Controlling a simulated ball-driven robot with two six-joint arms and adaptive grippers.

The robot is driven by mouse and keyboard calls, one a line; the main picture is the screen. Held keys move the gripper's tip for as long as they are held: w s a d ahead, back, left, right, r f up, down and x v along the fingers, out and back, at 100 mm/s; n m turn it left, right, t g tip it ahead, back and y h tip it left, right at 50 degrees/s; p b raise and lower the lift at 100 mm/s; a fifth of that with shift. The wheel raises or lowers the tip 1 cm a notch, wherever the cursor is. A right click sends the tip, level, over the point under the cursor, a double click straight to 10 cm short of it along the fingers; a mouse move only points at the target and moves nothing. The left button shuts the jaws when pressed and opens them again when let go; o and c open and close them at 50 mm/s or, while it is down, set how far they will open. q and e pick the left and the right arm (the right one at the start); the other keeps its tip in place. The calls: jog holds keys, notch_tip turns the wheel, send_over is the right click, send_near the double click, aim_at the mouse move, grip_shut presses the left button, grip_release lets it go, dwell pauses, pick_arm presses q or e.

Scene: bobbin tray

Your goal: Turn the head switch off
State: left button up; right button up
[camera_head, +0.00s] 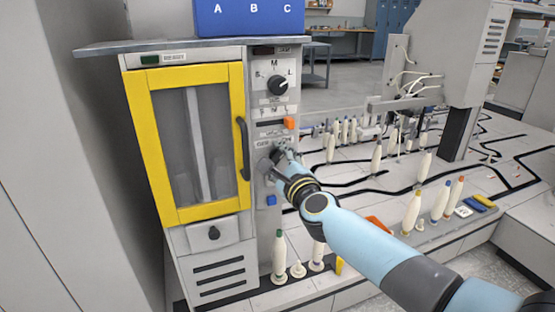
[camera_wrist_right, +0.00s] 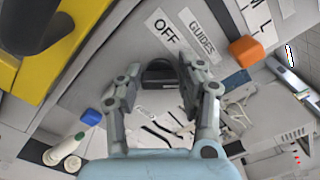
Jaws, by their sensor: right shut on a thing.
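The head switch (camera_wrist_right: 158,68) shows in the right wrist view as a dark rounded knob on the grey panel, near the labels OFF and GUIDES. My right gripper (camera_head: 281,157) reaches the control panel (camera_head: 273,105) beside the yellow-framed door. In the right wrist view the same gripper (camera_wrist_right: 160,80) has a finger on each side of the knob and is shut on it. The fingers hide part of the knob, and its exact angle is hard to read. My left gripper is not in view.
A black selector dial (camera_head: 278,86) and an orange button (camera_head: 289,123) sit above the gripper. A blue button (camera_head: 271,200) sits below. A black door handle (camera_head: 243,148) stands close at the left. Several bobbins stand on the bench at the right.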

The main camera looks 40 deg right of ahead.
jog(key=n+p, duration=0.1)
jog(key=n, duration=0.3)
jog(key=shift+a+f, duration=0.1)
jog(key=n+p, duration=0.1)
jog(key=n, duration=0.2)
jog(key=shift+f+n+p, duration=0.1)
jog(key=shift+n+p, duration=0.2)
jog(key=shift+p, duration=0.1)
jog(key=n+p, duration=0.1)
jog(key=n, duration=0.3)
jog(key=shift+f+n+p, duration=0.1)
jog(key=shift+n+p, duration=0.2)
jog(key=shift+p, duration=0.1)
jog(key=shift+f+n+p, duration=0.2)
jog(key=shift+n+p, duration=0.5)
jog(key=shift+n, duration=1.1)
jog(key=o, duration=1.2)
jog(key=shift+c, duration=0.2)
